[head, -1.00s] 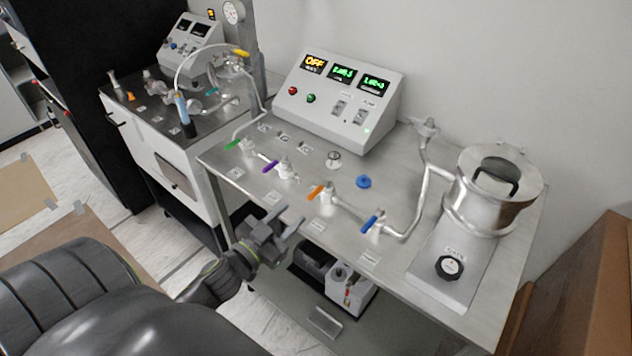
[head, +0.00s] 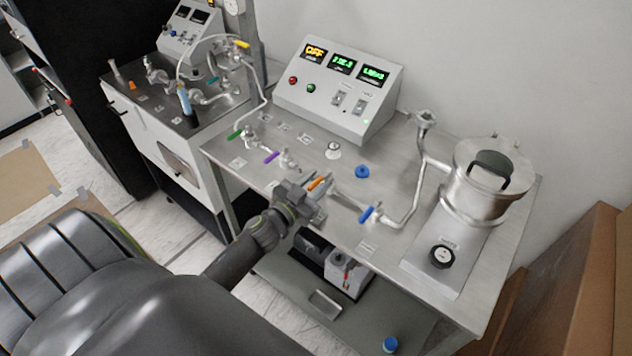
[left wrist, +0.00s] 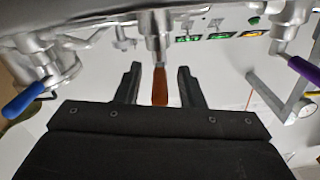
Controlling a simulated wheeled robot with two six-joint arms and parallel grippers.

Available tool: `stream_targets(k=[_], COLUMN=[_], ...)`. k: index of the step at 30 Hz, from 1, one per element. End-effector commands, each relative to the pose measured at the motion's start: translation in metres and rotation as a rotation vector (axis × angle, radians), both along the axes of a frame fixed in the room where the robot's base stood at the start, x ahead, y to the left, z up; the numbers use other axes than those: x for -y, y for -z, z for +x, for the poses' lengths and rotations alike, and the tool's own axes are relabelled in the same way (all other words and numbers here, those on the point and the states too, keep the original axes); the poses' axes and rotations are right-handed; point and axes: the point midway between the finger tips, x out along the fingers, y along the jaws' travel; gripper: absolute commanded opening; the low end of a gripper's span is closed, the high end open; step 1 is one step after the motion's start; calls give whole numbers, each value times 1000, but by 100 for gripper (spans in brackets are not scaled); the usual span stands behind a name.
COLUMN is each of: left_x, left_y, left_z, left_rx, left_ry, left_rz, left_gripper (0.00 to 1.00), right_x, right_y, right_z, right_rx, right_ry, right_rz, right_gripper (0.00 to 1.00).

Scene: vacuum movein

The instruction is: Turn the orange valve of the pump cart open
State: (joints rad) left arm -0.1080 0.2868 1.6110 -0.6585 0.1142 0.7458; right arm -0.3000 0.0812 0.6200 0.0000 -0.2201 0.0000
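The orange valve handle (head: 317,183) is on the pump cart (head: 235,176), between the purple handle (head: 272,157) and the blue handle (head: 367,214). My left gripper (head: 314,190) is at the orange handle and partly covers its valve body. In the left wrist view the orange handle (left wrist: 160,88) stands between the two open fingers (left wrist: 160,84) of my left gripper, with a gap on each side. The purple handle (left wrist: 303,69) and the blue handle (left wrist: 22,101) lie off to the sides. My right gripper is not in view.
A control box (head: 338,90) with an OFF display stands at the back of the cart. A metal chamber (head: 484,195) and a black knob (head: 442,257) are at the right. A green handle (head: 236,134) is farther left. Cardboard (head: 575,285) leans at the right.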

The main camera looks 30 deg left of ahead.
Motion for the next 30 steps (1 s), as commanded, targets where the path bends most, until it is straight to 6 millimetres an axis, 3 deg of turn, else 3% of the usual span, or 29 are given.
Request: stream_targets(k=[2, 9, 22, 30], left_x=[0, 0, 1, 7], left_y=[0, 0, 1, 4], left_z=[0, 0, 0, 1], left_rx=[0, 0, 3, 9], left_ry=[0, 0, -11, -93], left_rz=[0, 0, -1, -3], left_gripper=[33, 1, 0, 0], right_x=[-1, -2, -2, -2], right_y=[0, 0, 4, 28], right_z=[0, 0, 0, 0], right_rx=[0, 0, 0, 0], right_ry=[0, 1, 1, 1], right_rz=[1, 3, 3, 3], right_gripper=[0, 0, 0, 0])
